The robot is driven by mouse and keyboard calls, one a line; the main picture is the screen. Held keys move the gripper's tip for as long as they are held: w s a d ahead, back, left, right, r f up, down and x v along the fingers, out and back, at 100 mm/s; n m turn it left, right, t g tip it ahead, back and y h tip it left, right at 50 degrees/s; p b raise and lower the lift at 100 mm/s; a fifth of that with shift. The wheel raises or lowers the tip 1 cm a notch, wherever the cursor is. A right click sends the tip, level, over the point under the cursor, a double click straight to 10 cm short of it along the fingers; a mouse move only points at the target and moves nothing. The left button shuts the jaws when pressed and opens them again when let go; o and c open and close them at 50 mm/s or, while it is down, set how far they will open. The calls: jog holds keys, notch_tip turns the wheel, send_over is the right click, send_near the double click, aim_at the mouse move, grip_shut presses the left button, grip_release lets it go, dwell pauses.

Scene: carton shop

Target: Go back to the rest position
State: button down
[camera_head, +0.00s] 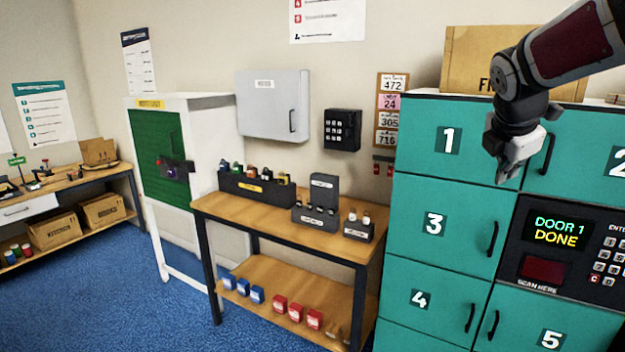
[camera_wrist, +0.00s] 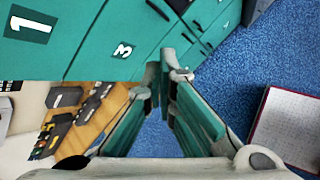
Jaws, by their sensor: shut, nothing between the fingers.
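My gripper (camera_head: 505,176) is in front of the teal lockers at the right of the head view, close to door 1 (camera_head: 449,139) and its black handle. Its fingers are together and nothing shows between them. In the wrist view the shut fingertips (camera_wrist: 167,72) point toward the locker fronts, with doors 1 and 3 (camera_wrist: 122,50) in sight. Door 1 looks closed. The locker's screen (camera_head: 556,231) reads "DOOR 1 DONE".
A wooden workbench (camera_head: 335,236) with dark holders stands left of the lockers. A carton (camera_head: 463,58) sits on top of the lockers. A green-doored white cabinet (camera_head: 216,150) stands further left. Blue carpet (camera_head: 120,305) is clear at the front left.

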jog(key=s+a+f+m+y, duration=0.1)
jog(key=s+a+f+m, duration=0.2)
jog(key=s+a+m, duration=0.3)
jog(key=s+a+f+m+y, duration=0.2)
jog(key=s+a+m, duration=0.4)
jog(key=s, duration=0.7)
jog(key=s+a+f+m+y, duration=0.2)
jog(key=s+a+f+m, duration=0.1)
jog(key=s+a+m, duration=0.4)
jog(key=s, duration=0.3)
jog(key=shift+f+g, duration=0.35)
jog(key=shift+g, duration=0.05)
jog(key=shift+s, duration=0.1)
